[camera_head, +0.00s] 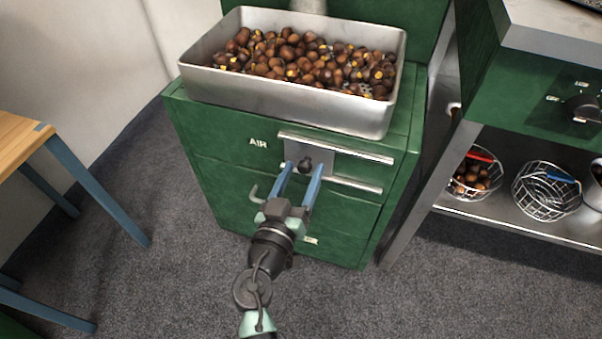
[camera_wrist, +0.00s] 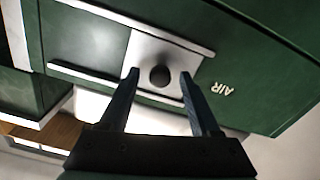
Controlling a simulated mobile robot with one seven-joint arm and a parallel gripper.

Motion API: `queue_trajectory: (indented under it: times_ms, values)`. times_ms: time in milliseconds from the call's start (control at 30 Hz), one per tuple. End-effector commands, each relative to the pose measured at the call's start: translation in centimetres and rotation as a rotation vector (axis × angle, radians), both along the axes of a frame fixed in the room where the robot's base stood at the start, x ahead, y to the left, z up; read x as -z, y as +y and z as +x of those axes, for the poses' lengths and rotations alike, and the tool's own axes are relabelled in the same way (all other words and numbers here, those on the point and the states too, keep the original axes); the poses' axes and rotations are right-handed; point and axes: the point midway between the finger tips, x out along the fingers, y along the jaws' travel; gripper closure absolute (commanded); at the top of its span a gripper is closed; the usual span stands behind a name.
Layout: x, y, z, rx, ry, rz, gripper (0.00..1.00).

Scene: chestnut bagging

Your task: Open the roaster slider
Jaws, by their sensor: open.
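The green roaster (camera_head: 225,150) stands ahead, with "AIR" lettered on its front. Its slider, a silver plate (camera_head: 335,164) with a round dark knob (camera_head: 305,164), sits between two horizontal metal rails. In the wrist view the plate (camera_wrist: 148,50) and the knob (camera_wrist: 160,76) face me. My gripper (camera_head: 302,170) is open in front of the slider. Its two blue fingers lie on either side of the knob in both views, with gaps between fingers and knob in the wrist view. How far the fingertips reach past the knob in depth is unclear.
A metal tray (camera_head: 285,105) full of chestnuts sits on top of the roaster. A steel shelf (camera_head: 505,208) with wire baskets stands at right. A wooden table (camera_head: 18,140) is at left.

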Motion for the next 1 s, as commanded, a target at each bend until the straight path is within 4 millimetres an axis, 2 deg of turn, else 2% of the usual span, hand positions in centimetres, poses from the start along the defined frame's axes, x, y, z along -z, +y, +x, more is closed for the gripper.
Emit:
queue_trajectory:
  times_ms: [100,400,467,1000]
  values:
    - [-0.01,0.0,-0.02,0.0,0.0,0.0,0.38]
    - [-0.02,0.02,-0.04,0.0,0.0,0.0,0.92]
    - [-0.02,0.02,-0.05,0.0,0.0,0.0,1.0]
    - [-0.01,0.04,-0.06,0.0,0.0,0.0,1.0]
